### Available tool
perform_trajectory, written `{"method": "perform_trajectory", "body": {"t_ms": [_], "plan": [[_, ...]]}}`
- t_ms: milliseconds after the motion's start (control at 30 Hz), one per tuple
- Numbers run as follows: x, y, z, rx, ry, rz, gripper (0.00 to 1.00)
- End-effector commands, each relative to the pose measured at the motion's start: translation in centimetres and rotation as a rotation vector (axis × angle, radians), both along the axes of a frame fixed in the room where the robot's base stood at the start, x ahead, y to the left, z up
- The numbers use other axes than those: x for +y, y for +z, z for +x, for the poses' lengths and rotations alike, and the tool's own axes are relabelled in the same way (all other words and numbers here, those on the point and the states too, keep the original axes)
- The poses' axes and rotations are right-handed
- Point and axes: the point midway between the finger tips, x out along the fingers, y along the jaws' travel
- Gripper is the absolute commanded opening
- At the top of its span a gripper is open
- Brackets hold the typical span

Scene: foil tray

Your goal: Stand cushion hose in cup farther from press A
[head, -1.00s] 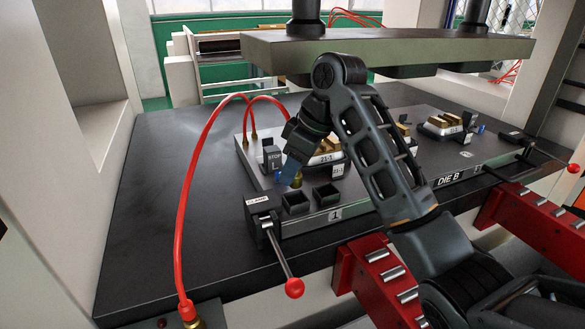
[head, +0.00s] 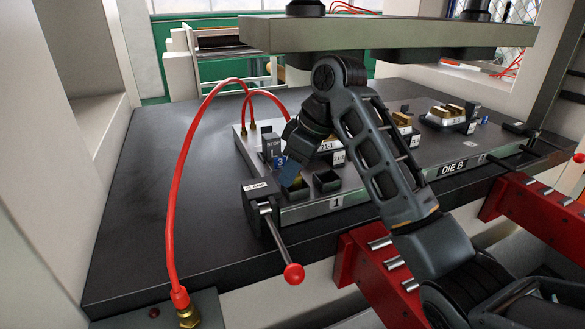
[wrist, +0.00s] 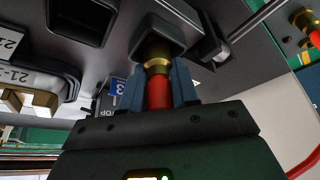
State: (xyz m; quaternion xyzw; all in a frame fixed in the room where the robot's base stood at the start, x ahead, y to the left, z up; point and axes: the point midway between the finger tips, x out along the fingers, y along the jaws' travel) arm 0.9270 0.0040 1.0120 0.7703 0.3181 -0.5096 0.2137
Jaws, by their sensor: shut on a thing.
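My gripper (head: 290,174) is over the die's front-left corner, pointing down. In the wrist view its blue fingers (wrist: 157,88) are shut on the cushion hose (wrist: 158,93), a red piece with a brass end. The brass end points into a square black cup (wrist: 150,27) and appears to reach into its mouth; how deep is hidden. In the head view this is the left cup (head: 296,196), partly covered by my fingers. The other black cup (head: 327,182) stands just right of it and looks empty; it also shows in the wrist view (wrist: 82,18).
A clamp block (head: 262,195) with a red-knobbed lever stands at the die's front-left. A STOP block (head: 271,147) and a blue tag marked 3 (head: 280,161) are close behind my gripper. Red hoses (head: 205,125) arch at the left. The press plate (head: 390,36) hangs above.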

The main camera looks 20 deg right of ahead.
Motion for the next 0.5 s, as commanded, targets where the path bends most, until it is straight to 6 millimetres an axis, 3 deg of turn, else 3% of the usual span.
{"method": "perform_trajectory", "body": {"t_ms": [100, 433, 467, 500], "plan": [[0.0, -1.1, -0.1, 0.011, -0.001, -0.001, 0.00], [0.1, -1.7, -0.2, 0.019, -0.001, -0.005, 0.00], [0.1, -1.8, -0.2, 0.020, -0.001, -0.006, 0.32], [0.1, -1.8, -0.2, 0.020, 0.000, -0.006, 0.36]]}}
